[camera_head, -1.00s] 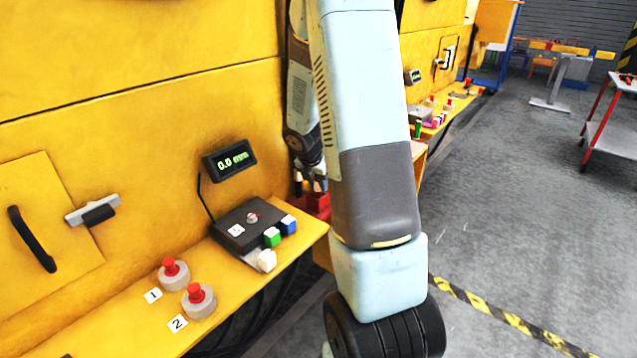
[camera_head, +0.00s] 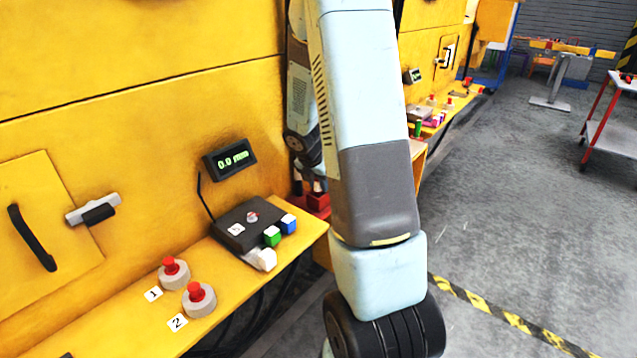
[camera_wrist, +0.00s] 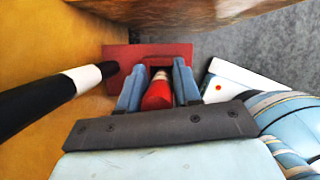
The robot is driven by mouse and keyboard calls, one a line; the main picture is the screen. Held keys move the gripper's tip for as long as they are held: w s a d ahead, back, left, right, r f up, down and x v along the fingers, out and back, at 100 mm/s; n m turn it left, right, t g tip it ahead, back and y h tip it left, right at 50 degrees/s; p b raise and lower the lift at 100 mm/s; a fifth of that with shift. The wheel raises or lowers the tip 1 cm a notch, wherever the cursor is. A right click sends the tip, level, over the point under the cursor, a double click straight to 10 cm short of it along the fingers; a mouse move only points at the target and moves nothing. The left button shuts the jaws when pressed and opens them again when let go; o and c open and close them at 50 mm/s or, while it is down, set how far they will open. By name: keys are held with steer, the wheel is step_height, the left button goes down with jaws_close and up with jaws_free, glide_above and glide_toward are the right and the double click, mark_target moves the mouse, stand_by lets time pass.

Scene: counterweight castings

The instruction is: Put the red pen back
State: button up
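In the wrist view the red pen (camera_wrist: 156,95) stands between my gripper's two grey-blue fingers (camera_wrist: 158,74), which press close on both its sides. Its red end faces the camera, and a pale part shows beyond it. The red holder (camera_wrist: 120,53) lies straight beyond the fingertips. I cannot tell whether the pen's far end is inside the holder. In the head view the holder (camera_head: 319,201) sits by the shelf's far end, partly behind my arm. My gripper is just above it there, mostly hidden.
The yellow panel stands at the left. A black control box (camera_head: 245,222) with green, blue and white cubes is on the near shelf, with two red buttons (camera_head: 196,292) nearer.

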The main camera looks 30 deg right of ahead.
steer(key=o, duration=0.4)
steer(key=shift+w+d+r+v, duration=0.2)
steer(key=shift+d+v, duration=0.15)
steer(key=shift+v, duration=3)
steer(key=shift+w+d+r+v, duration=0.1)
steer(key=shift+w+d+v, duration=0.2)
steer(key=shift+v, duration=3.1)
steer(key=shift+w+d+r+v, duration=0.2)
steer(key=shift+d+v, duration=0.15)
steer(key=shift+v, duration=3)
steer(key=s+a+r+m+t+y, duration=0.1)
steer(key=s+a+r+m, duration=0.1)
steer(key=s+a+m, duration=0.3)
steer(key=s+a+r+m+t+y, duration=0.1)
steer(key=s+a+r+m, duration=0.2)
steer(key=s+m, duration=0.7)
steer(key=s+a+r+m+t+y, duration=0.1)
steer(key=s+a+r+m, duration=0.2)
steer(key=s+a+m, duration=0.4)
steer(key=shift+s+m+y, duration=0.4)
steer(key=shift+s+m, duration=0.35)
steer(key=shift+m, duration=0.15)
